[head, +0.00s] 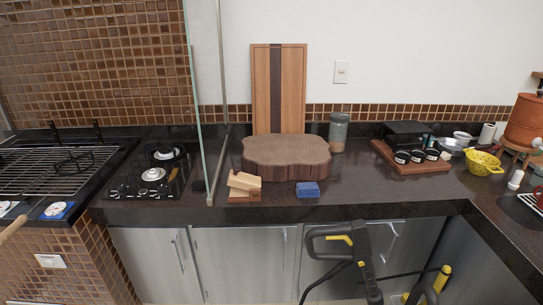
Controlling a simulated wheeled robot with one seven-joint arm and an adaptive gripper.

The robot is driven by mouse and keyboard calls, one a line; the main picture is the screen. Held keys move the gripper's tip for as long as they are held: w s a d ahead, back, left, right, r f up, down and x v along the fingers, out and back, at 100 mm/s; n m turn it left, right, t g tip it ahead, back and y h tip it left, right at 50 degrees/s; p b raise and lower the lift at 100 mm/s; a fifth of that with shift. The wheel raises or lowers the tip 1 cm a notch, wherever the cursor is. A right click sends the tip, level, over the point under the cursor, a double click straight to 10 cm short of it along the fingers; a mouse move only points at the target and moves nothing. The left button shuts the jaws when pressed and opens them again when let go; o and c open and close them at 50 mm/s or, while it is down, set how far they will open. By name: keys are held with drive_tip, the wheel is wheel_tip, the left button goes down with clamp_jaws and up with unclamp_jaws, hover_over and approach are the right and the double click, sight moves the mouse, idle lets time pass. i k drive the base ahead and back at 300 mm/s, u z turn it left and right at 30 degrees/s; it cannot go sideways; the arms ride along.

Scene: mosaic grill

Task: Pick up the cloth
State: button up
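The cloth (307,189) looks like a small folded blue bundle. It lies on the dark countertop near its front edge, right of a small wooden block stack and in front of a thick wooden slab. Nothing touches it from above.
The wooden block stack (244,186) and thick slab (286,155) stand close to the cloth. A glass panel (211,100) rises further left beside a stove (153,176). A wooden tray (410,157) and yellow colander (483,162) stand right. The countertop right of the cloth is clear.

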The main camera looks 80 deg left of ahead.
sight(310, 189)
drive_tip(key=u, duration=1.8)
